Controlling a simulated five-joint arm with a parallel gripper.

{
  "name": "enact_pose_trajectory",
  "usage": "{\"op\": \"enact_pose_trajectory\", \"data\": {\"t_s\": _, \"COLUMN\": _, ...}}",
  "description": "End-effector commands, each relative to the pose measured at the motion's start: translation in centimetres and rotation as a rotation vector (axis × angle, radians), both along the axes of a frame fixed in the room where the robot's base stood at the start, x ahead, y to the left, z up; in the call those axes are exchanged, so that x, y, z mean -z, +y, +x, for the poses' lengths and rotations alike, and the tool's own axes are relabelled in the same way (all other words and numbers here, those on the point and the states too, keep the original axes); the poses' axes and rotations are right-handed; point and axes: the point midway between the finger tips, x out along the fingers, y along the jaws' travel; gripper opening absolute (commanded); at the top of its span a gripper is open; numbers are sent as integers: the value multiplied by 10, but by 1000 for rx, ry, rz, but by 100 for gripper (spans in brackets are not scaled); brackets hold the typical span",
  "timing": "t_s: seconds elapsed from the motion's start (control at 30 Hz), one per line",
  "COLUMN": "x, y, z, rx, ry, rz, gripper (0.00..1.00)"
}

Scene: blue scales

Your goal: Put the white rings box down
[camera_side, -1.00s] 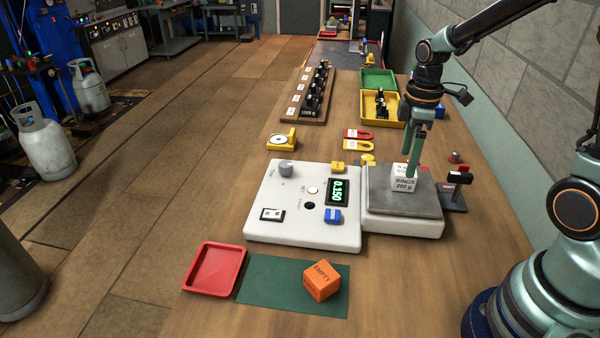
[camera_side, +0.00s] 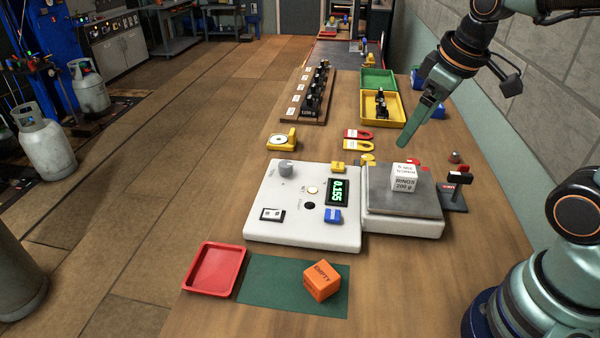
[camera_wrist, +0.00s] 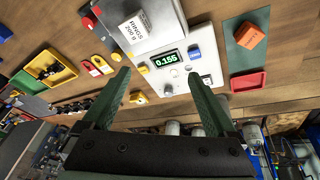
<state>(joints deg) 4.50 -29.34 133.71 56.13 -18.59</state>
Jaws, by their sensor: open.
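The white rings box (camera_side: 404,178), printed "RINGS 200 g", sits upright on the grey plate of the scale (camera_side: 378,202). It also shows in the wrist view (camera_wrist: 134,30), lying on the plate at the top. My gripper (camera_side: 418,122) is above and behind the box in the side view, apart from it and tilted. In the wrist view my gripper (camera_wrist: 163,88) has its two green fingers spread wide with nothing between them. The scale's display (camera_side: 338,191) reads 0.155.
An orange box marked EMPTY (camera_side: 322,281) stands on a green mat (camera_side: 270,291) beside a red tray (camera_side: 215,270). Yellow (camera_side: 393,122) and green (camera_side: 379,79) trays are behind. A small stand (camera_side: 455,192) is right of the scale. The wood at front right is clear.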

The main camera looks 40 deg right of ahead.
Motion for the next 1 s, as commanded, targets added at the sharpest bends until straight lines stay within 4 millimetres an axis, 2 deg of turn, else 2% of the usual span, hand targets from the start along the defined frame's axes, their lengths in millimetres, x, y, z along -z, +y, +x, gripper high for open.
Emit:
{"op": "enact_pose_trajectory", "data": {"t_s": 0.1, "x": -3, "y": 14, "z": -11, "rx": 112, "ry": -90, "rz": 58, "gripper": 92}}
{"op": "enact_pose_trajectory", "data": {"t_s": 0.3, "x": -3, "y": 24, "z": -19, "rx": 210, "ry": -152, "rz": 120, "gripper": 92}}
{"op": "enact_pose_trajectory", "data": {"t_s": 1.0, "x": -3, "y": 24, "z": -19, "rx": 219, "ry": -155, "rz": 125, "gripper": 92}}
